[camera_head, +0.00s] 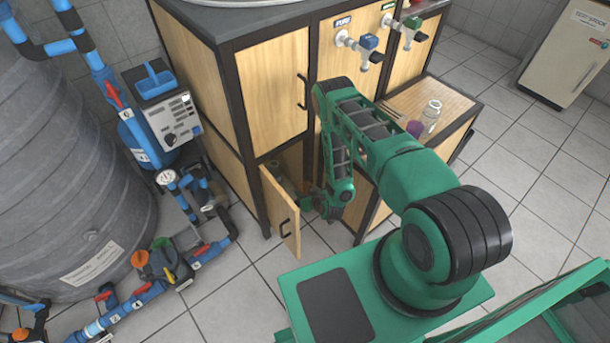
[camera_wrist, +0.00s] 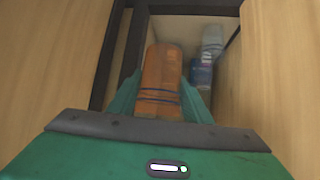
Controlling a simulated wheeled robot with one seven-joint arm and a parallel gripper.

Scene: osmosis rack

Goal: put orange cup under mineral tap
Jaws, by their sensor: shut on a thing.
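The orange cup (camera_wrist: 161,80) stands between the two green fingers of my gripper (camera_wrist: 160,98) in the wrist view, with dark bands around its lower part. My gripper is shut on it at the opening of a low cupboard. In the head view my gripper (camera_head: 322,204) is down by the open cupboard door (camera_head: 281,213), and the arm hides much of that spot. Two taps are on the cabinet front above: one with a blue handle (camera_head: 369,41) and one with a green handle (camera_head: 412,23). The green tap's label is too small to read.
Blue-and-white containers (camera_wrist: 203,68) stand behind the cup, to its right. A purple cup (camera_head: 415,128) and a clear jar (camera_head: 432,109) are on the low wooden shelf (camera_head: 443,92) at right. Pipes and a big grey tank (camera_head: 65,170) stand at left.

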